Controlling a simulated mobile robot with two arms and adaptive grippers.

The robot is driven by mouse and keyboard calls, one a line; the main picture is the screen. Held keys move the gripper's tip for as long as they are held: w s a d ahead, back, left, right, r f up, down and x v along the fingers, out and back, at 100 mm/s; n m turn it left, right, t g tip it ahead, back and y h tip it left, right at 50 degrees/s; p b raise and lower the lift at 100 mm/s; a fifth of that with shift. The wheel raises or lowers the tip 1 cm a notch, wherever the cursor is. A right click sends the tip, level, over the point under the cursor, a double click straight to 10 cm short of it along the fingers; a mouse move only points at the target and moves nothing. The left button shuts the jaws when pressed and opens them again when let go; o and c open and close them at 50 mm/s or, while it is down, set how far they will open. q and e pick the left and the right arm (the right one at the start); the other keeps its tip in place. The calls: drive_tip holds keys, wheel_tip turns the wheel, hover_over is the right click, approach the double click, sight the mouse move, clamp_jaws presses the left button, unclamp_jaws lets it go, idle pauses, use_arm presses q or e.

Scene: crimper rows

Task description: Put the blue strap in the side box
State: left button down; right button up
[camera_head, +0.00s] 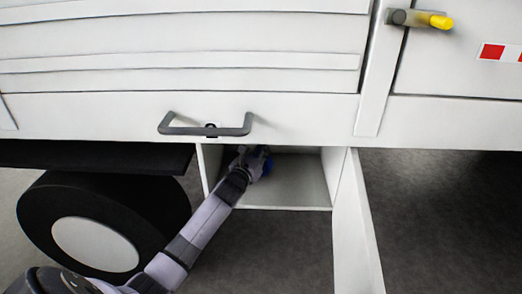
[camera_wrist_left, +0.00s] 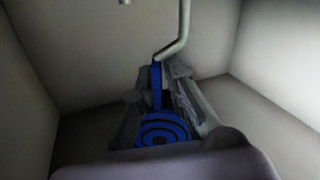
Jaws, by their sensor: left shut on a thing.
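The side box (camera_head: 310,194) is a pale open compartment under the white vehicle body, and its door (camera_head: 357,225) stands open at the right. My left gripper (camera_head: 258,162) reaches inside the box, near its left side. It is shut on the blue strap (camera_head: 267,166), which shows only partly beyond the fingers. In the left wrist view, the strap (camera_wrist_left: 163,128) is a coil with dark rings, and a straight blue end runs up between the fingers (camera_wrist_left: 165,95). I cannot tell whether the strap touches the box floor. My right gripper is out of view.
A grey bar handle (camera_head: 205,130) sticks out just above the box. A black wheel (camera_head: 35,215) stands left of my arm. A yellow-tipped latch (camera_head: 438,21) is at top right. In the wrist view, a pale bent rod (camera_wrist_left: 183,30) meets the strap's top end.

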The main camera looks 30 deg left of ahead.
use_arm(q)
drive_tip(key=c, duration=2.1)
unclamp_jaws()
drive_tip(key=o, duration=0.5)
drive_tip(key=shift+c, duration=0.2)
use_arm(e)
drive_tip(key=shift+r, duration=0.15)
use_arm(q)
drive_tip(key=shift+r, duration=0.1)
drive_tip(key=shift+s, duration=0.25)
drive_tip(key=s+d+p, duration=0.2)
drive_tip(key=s, duration=0.9)
drive_tip(key=shift+s, duration=0.2)
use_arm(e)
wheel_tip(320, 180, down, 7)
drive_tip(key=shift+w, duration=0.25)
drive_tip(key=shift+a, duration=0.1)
